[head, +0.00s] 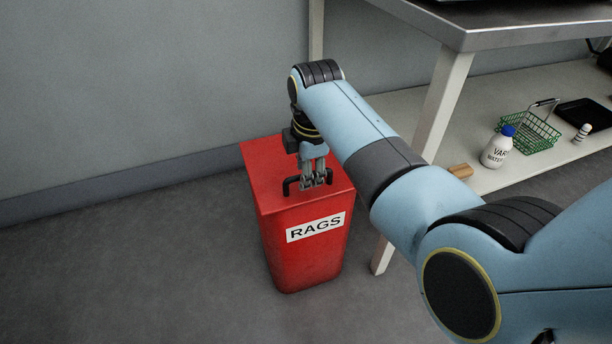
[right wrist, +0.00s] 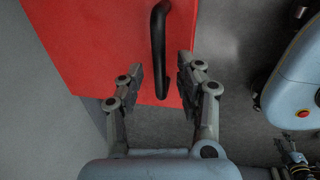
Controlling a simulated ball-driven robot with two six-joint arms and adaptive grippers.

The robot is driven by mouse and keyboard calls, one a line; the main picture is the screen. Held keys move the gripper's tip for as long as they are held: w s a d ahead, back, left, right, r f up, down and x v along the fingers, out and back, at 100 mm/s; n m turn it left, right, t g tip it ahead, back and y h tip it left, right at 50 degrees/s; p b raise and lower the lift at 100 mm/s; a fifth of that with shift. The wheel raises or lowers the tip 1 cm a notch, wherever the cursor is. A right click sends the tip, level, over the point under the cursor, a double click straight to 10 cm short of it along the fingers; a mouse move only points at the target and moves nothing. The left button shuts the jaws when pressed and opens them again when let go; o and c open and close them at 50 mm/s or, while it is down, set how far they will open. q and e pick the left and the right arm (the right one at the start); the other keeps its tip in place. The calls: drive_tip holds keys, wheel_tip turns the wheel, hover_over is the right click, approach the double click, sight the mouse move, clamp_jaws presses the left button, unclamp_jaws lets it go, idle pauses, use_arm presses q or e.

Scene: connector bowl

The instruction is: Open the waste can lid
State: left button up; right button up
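The waste can is a red box labelled RAGS (head: 303,255) on the floor, with its flat lid (head: 265,168) down. A black bar handle (head: 288,186) stands on the lid; it also shows in the right wrist view (right wrist: 158,45). My right gripper (head: 313,181) points down at the handle, hiding part of it in the head view. In the right wrist view my right gripper (right wrist: 160,80) has its fingers apart, with the handle's near end showing between them and gaps on both sides.
A metal-topped table (head: 490,30) stands right of the can, its white leg (head: 440,100) close by. Its lower shelf (head: 480,125) holds a white bottle (head: 497,150), a green wire basket (head: 535,135) and a black tray (head: 585,115). Floor left of the can is clear; a wall stands behind.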

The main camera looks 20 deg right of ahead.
clamp_jaws()
idle(0.4)
drive_tip(key=shift+r, duration=0.1)
